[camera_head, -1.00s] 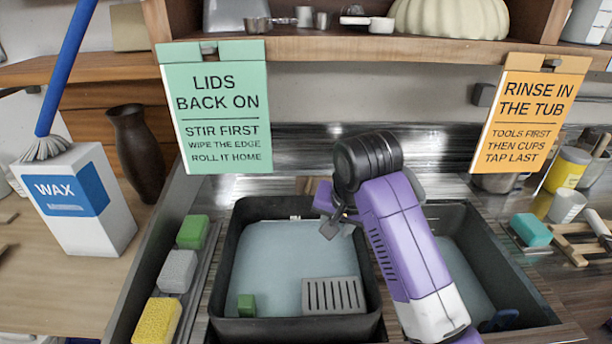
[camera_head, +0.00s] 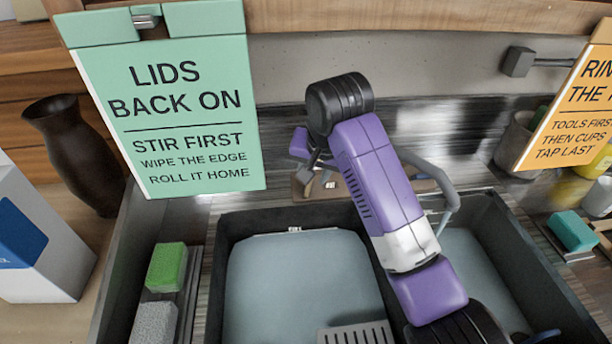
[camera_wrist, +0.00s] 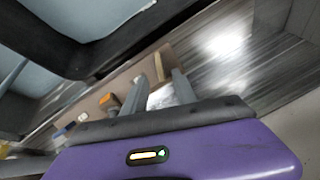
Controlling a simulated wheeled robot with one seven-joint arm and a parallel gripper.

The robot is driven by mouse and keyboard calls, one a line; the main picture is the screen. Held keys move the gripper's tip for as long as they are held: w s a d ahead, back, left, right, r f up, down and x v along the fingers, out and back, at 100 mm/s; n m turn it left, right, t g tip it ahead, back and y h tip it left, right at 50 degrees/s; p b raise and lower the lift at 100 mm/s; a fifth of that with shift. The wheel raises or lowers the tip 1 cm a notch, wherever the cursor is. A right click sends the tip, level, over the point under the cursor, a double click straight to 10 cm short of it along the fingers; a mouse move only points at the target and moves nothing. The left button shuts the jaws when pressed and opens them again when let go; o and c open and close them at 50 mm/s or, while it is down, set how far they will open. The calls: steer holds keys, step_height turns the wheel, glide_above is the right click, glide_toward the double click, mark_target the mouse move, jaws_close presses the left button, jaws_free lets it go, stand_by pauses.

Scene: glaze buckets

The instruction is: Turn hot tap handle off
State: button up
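My gripper (camera_head: 318,172) is over the back rim of the dark tub, at the brown tap board (camera_head: 365,187) against the backsplash. In the wrist view my gripper (camera_wrist: 160,88) has its two grey fingers apart, with a pale patch between them and nothing clearly held. The tap board (camera_wrist: 122,88) runs behind them there. A small orange part (camera_wrist: 108,101) sits on the board left of the fingers; I cannot tell whether it is the hot tap handle. A grey curved spout (camera_head: 446,178) rises right of my arm. My arm hides part of the board.
The tub (camera_head: 228,240) holds pale water and a grey slotted block (camera_head: 357,334). A second basin (camera_head: 530,255) lies to the right. Green (camera_head: 166,267) and grey (camera_head: 154,322) sponges line the left edge. Green (camera_head: 165,110) and orange (camera_head: 575,105) signs hang at the back.

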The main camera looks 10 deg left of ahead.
mark_target(309, 185)
steer(key=x, duration=0.7)
steer(key=shift+r, duration=0.1)
steer(key=shift+c, duration=0.2)
jaws_close()
